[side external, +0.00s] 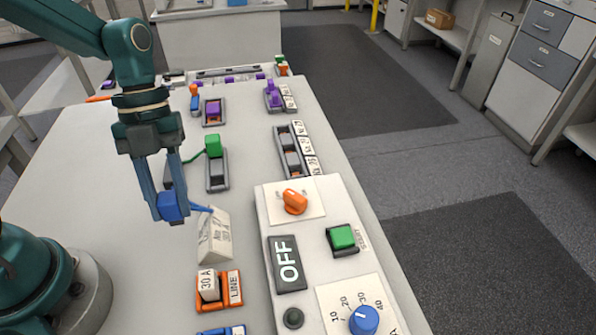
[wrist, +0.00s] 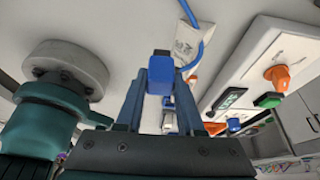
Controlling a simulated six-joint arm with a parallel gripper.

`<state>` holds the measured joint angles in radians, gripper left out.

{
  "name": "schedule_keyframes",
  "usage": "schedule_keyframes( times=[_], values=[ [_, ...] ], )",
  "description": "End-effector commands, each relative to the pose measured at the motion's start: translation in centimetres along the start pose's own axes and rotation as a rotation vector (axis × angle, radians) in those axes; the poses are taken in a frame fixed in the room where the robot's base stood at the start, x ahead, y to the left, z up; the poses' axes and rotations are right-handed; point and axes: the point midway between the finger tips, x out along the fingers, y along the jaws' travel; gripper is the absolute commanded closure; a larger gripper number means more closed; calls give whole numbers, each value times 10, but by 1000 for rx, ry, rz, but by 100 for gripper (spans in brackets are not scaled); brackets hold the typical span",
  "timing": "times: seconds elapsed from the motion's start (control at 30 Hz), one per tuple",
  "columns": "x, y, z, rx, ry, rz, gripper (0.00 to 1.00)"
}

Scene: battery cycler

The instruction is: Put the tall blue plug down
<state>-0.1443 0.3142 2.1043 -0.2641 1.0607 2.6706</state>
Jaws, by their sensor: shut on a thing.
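The tall blue plug (side external: 171,206) is between the fingertips of my gripper (side external: 172,195), which is shut on it. It hangs above the white table, left of a white block with printed text (side external: 214,238). A blue cable runs from the plug to that block. In the wrist view the blue plug (wrist: 161,72) shows between my fingers (wrist: 160,85), with a dark end, and the blue cable (wrist: 204,38) curves beside it. I cannot tell the exact height of the plug above the table.
A control panel (side external: 263,215) with an orange knob (side external: 295,201), green button (side external: 342,237) and blue dial (side external: 364,320) stands to the right. An orange LINE holder (side external: 232,302) sits in front. A green plug (side external: 212,145) and purple plug (side external: 212,109) are behind. The table's left area is clear.

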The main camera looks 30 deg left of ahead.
Motion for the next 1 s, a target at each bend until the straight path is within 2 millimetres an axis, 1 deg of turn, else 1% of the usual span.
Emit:
schedule_keyframes(
  times=[0.07, 0.23, 0.33, 0.4, 0.77, 0.8, 1.0],
  values=[
    [4, -2, 0, -1, 2, 2, 100],
    [26, -2, 8, -4, 6, 4, 100],
    [36, -2, 12, -3, 5, 2, 100],
    [39, -2, 14, -3, 2, 0, 100],
    [42, -2, 16, -1, 1, 0, 100],
    [42, -2, 16, -1, 0, -1, 52],
    [41, -2, 16, -1, 0, -1, 51]
  ],
)
